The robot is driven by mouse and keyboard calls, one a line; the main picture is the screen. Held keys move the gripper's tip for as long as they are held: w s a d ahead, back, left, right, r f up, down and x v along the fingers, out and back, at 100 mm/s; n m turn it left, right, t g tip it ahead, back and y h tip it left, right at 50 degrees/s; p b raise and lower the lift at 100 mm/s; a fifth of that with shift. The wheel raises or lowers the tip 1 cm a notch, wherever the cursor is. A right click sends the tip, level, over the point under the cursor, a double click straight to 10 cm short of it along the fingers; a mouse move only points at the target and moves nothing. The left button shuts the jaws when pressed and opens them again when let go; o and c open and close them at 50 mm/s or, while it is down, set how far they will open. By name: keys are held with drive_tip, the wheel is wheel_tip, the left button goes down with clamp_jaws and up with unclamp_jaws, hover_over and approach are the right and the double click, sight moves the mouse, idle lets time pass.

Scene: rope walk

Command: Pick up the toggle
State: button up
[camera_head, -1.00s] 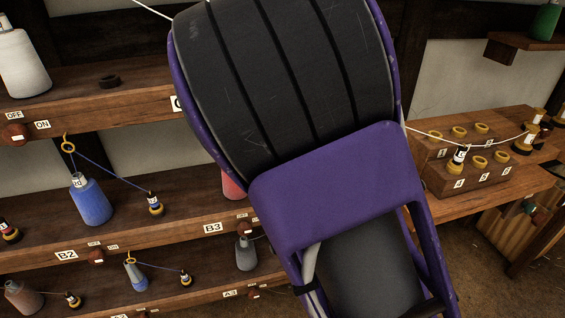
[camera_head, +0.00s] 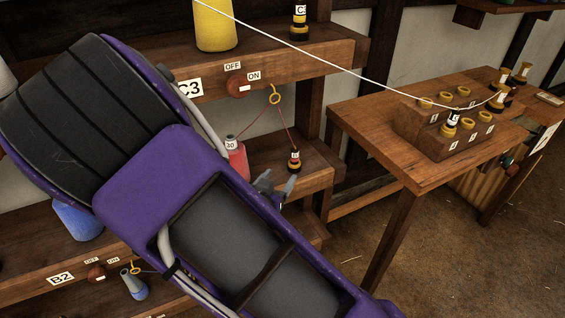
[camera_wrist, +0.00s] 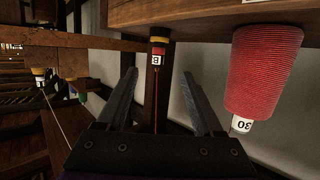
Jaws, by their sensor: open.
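A small toggle (camera_head: 294,162) with a dark red body, a yellow band and a white label stands on the middle shelf. A red thread runs from it up to a yellow ring (camera_head: 275,95) and down to a red spool (camera_head: 236,160) marked 30. My gripper (camera_head: 275,188) is open, just below and left of the toggle in the head view. In the wrist view the shelf appears upside down. There the toggle (camera_wrist: 158,53), labelled B, lies between and beyond the two spread fingers (camera_wrist: 157,76). Nothing is between the fingers except the thread's line in view.
The red spool (camera_wrist: 264,70) is beside the right finger in the wrist view. A yellow spool (camera_head: 215,25) and another toggle (camera_head: 299,22) stand on the shelf above.

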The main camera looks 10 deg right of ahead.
sight(293, 161)
drive_tip(key=b+x, duration=0.2)
drive_tip(key=x, duration=1)
drive_tip(key=shift+s+f, duration=0.1)
drive_tip(key=shift+f, duration=0.1)
drive_tip(key=shift+b+x, duration=0.5)
drive_tip(key=shift+x, duration=2.2)
drive_tip(key=shift+d+f, duration=0.1)
drive_tip(key=shift+f, duration=0.05)
drive_tip(key=shift+s, duration=0.1)
clamp_jaws()
